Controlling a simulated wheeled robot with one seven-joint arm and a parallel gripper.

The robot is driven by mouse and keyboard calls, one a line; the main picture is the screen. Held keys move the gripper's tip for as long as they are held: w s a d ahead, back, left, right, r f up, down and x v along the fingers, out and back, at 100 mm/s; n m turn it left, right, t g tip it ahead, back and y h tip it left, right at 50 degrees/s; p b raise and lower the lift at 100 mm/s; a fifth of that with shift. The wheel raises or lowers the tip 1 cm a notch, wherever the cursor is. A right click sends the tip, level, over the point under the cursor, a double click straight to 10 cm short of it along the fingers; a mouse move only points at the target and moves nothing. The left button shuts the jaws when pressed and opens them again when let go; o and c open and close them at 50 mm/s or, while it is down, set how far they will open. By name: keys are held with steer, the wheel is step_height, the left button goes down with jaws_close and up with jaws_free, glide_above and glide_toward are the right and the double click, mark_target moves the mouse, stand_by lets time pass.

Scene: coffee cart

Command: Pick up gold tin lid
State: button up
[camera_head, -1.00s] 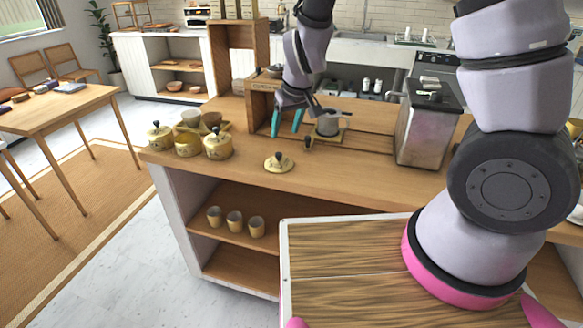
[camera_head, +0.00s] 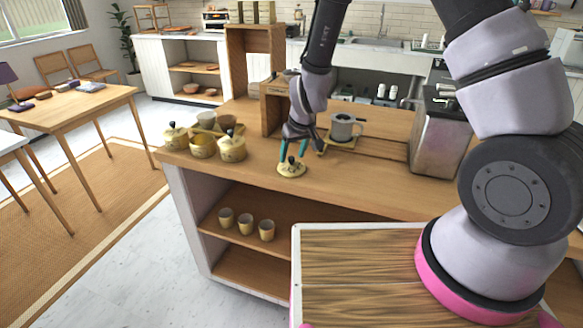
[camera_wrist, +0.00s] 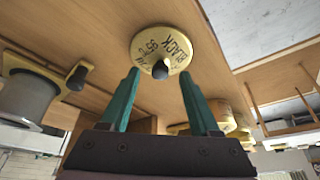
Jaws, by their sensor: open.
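The gold tin lid (camera_head: 292,168) is a flat round disc with a dark knob, lying on the wooden counter near its front edge. In the wrist view the lid (camera_wrist: 163,50) shows dark lettering, and its knob points toward my gripper. My gripper (camera_head: 293,151) has teal fingers and is open just above the lid, around or close to the knob. In the wrist view my gripper (camera_wrist: 156,80) has its two fingers apart, one on each side of the knob, with nothing held between them.
Several gold tins (camera_head: 203,146) stand to the left on the counter (camera_head: 375,188); some have knobbed lids. A grey mug (camera_head: 342,128) on a small gold stand is behind to the right. A metal box (camera_head: 436,140) stands farther right. Cups (camera_head: 246,224) sit on the shelf below.

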steer(key=shift+w+a+f, duration=0.1)
steer(key=shift+w+f, duration=0.1)
steer(key=shift+f, duration=0.25)
jaws_close()
steer(key=shift+r, duration=0.1)
